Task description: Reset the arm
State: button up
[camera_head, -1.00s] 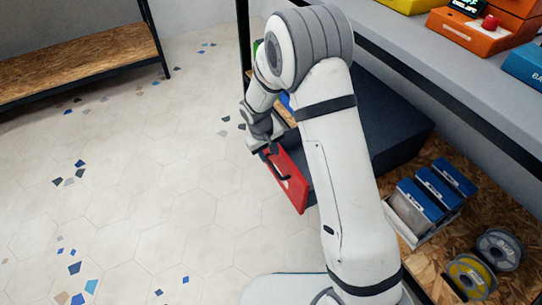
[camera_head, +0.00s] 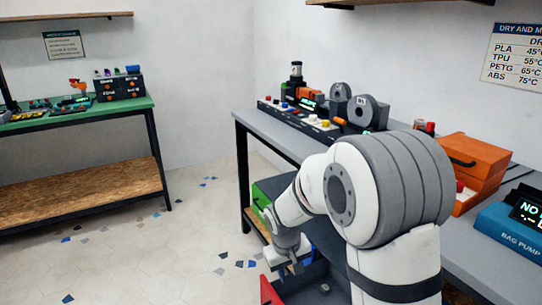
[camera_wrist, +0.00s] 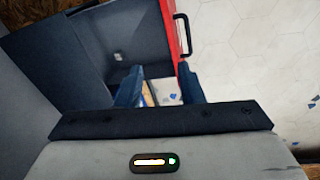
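My arm reaches down at the right of the head view, with my gripper (camera_head: 290,268) low beside a drawer with a red front (camera_head: 268,291). In the wrist view my gripper (camera_wrist: 162,80) has its two dark blue fingers apart, with nothing seen held between them. Below and beyond the fingers is the dark inside of the open drawer (camera_wrist: 88,52). A small pale item (camera_wrist: 118,57) lies in it. The red front also shows in the wrist view (camera_wrist: 171,30) with a black handle (camera_wrist: 182,35). My arm hides part of the drawer in the head view.
A grey bench (camera_head: 258,122) with spools and devices runs above the drawer. An orange box (camera_head: 478,160) and a blue bag pump (camera_head: 510,232) stand on it at the right. A green-topped table (camera_head: 75,115) is at the left. The tiled floor (camera_head: 120,255) between is clear of large objects.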

jog(key=s+d+r+m+p, duration=0.1)
jog(key=s+d+r+p, duration=0.2)
jog(key=s+r+p, duration=0.3)
jog(key=s+d+r+m+y+p, duration=0.1)
jog(key=s+d+r+p, duration=0.2)
jog(key=r, duration=1.4)
jog(key=s+d+r+m+t+p, duration=0.1)
jog(key=s+d+r+p, duration=0.3)
jog(key=s+r+p, duration=0.6)
jog(key=shift+s+r+m, duration=0.5)
jog(key=shift+s+r, duration=0.3)
jog(key=shift+s, duration=0.3)
